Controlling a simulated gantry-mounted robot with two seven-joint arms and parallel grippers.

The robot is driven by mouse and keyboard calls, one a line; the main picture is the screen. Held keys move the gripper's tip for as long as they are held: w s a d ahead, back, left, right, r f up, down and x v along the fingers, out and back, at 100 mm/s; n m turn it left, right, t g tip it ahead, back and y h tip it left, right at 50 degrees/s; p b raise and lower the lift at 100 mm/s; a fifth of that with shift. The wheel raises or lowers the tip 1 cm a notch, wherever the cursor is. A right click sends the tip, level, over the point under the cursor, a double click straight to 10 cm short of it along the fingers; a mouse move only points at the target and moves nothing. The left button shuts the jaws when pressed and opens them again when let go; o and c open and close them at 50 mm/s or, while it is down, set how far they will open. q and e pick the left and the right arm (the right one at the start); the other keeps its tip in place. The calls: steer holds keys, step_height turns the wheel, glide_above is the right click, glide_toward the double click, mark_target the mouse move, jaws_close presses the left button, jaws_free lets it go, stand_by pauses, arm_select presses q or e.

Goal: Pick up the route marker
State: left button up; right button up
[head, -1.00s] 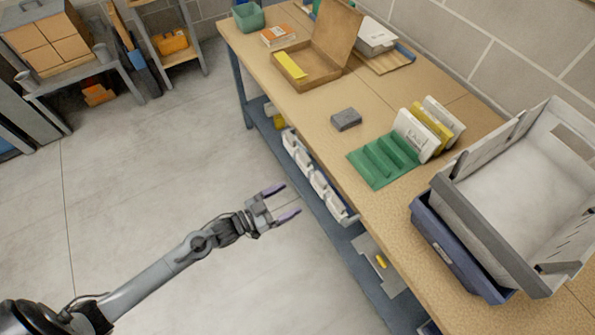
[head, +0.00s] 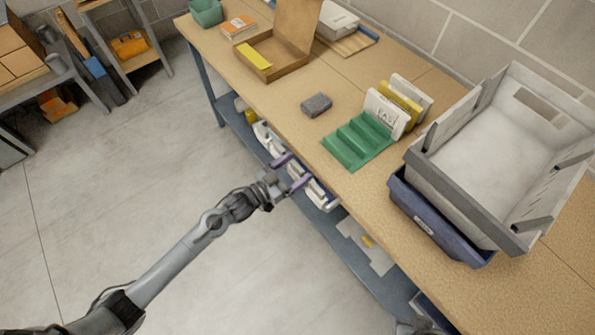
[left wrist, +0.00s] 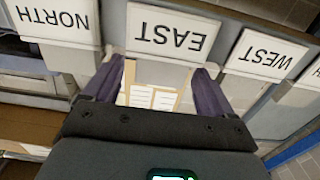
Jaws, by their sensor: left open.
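Several upright cards stand in a green slotted rack (head: 358,141) on the bench. The front white card (head: 385,113) has black lettering that seems to read EAST; a yellow card (head: 401,104) and another white card (head: 411,92) stand behind it. I cannot tell which one is the route marker. My left gripper (head: 297,170) is open and empty, beside the bench's front edge, in front of the white bins (head: 318,192) on the lower shelf. In the left wrist view its fingers (left wrist: 157,90) point at a label reading EAST (left wrist: 172,37), between labels NORTH (left wrist: 55,20) and WEST (left wrist: 268,54).
A grey block (head: 316,105) lies on the bench left of the rack. A large grey tote (head: 462,205) over a blue bin (head: 432,222) stands at right. An open cardboard box (head: 268,68) is farther back. The floor (head: 110,200) at left is clear.

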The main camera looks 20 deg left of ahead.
arm_select(q)
steer(key=shift+w+d, duration=0.35)
steer(key=shift+w, duration=0.2)
steer(key=c, duration=1)
steer(key=shift+c, duration=0.2)
